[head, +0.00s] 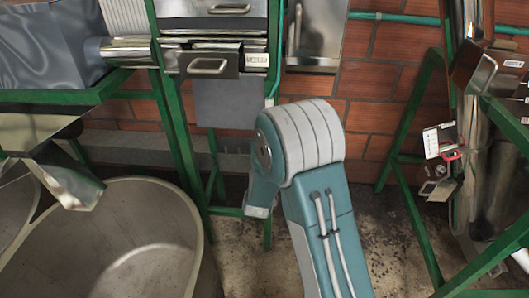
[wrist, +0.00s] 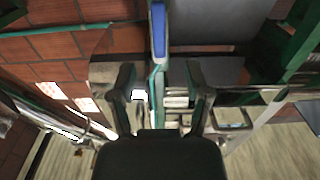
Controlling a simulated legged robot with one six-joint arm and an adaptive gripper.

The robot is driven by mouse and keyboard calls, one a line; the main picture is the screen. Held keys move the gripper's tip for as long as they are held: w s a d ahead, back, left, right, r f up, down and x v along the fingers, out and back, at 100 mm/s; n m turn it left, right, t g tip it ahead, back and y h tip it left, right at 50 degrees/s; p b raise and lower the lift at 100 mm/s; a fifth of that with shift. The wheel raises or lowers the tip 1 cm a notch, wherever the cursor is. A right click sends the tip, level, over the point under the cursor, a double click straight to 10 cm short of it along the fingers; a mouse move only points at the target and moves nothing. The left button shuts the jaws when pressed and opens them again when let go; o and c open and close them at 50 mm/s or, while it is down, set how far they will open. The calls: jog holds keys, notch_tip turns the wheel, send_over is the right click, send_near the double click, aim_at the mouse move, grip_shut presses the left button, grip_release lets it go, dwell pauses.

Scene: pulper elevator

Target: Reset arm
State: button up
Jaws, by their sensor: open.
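My arm shows in the middle of the head view, a teal and white link bent at a rounded joint. Its far end is hidden there, so my gripper does not show in that view. In the wrist view my gripper (wrist: 162,88) has its two dark fingers spread apart. No object is held between them. Metal parts and a thin upright pipe show behind the gap; I cannot tell how far off they are.
Steel machinery with a bar handle (head: 208,66) hangs on a green frame (head: 178,120) behind my arm. A large round tub (head: 110,245) stands at the lower left. A steel pipe (head: 470,140) and green supports rise at the right. A brick wall (head: 385,85) closes the back.

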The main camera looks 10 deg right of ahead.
dwell(0.4)
jog(key=s+a+r+n+g+y, duration=0.25)
jog(key=s+r+g+y, duration=0.3)
jog(key=s+r, duration=0.55)
jog(key=s+d+r+g, duration=0.1)
jog(key=s+r+g, duration=0.1)
jog(key=s, duration=1)
jog(key=s+d+r+g, duration=0.1)
jog(key=s+g, duration=0.3)
jog(key=s, duration=0.8)
jog(key=shift+s+d+r+n, duration=0.15)
jog(key=shift+d+r+n, duration=0.15)
jog(key=shift+r+n, duration=0.15)
